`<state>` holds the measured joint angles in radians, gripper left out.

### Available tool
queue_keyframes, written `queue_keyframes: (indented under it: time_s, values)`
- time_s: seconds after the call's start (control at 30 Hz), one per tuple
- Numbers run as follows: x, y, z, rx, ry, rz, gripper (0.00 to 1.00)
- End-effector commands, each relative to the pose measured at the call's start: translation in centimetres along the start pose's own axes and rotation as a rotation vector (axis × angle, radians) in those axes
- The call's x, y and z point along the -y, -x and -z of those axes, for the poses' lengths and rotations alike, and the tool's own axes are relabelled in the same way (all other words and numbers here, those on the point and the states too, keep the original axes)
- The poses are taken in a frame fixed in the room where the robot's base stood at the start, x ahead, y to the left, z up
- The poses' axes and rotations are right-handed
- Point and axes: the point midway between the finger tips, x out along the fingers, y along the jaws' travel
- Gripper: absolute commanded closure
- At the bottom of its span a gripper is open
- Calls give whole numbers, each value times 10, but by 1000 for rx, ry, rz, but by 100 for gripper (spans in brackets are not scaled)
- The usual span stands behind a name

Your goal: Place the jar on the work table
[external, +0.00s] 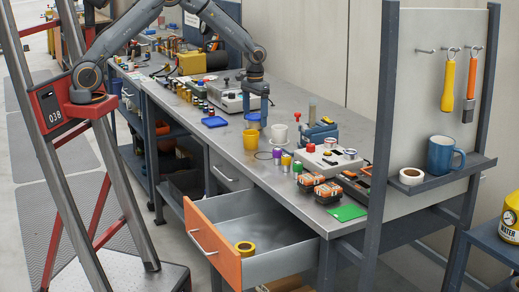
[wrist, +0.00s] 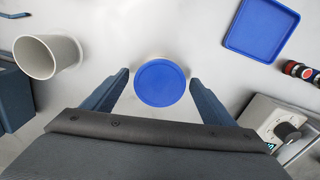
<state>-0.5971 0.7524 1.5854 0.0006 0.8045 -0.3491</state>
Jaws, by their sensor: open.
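The jar shows its round blue lid (wrist: 160,83) from above in the wrist view. My gripper (wrist: 160,88) is open, with one dark blue finger at each side of the lid and a visible gap between lid and fingers. In the external view my gripper (external: 256,118) points down over the work table (external: 188,105), near its middle. A blue patch shows at the fingers there, just above a yellow body; I cannot tell whether they are one jar. The jar's underside is hidden.
A white cup (wrist: 47,57) stands near one finger. A blue square tray (wrist: 262,28) lies on the other side. A white device with a knob (external: 230,95) and a blue vise (external: 320,131) are close by. An open drawer (external: 205,232) juts from the table's front.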

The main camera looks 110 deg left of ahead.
Motion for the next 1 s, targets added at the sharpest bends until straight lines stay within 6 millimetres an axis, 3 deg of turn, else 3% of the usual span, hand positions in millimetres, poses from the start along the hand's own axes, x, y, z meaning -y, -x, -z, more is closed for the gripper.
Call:
queue_keyframes:
  time_s: [0.53, 0.7, 1.0]
  values:
    - [0, 99, 1, -3, 0, -1, 21]
    - [0, 112, 0, -1, 0, 0, 21]
    - [-5, 114, -6, -1, -16, -1, 21]
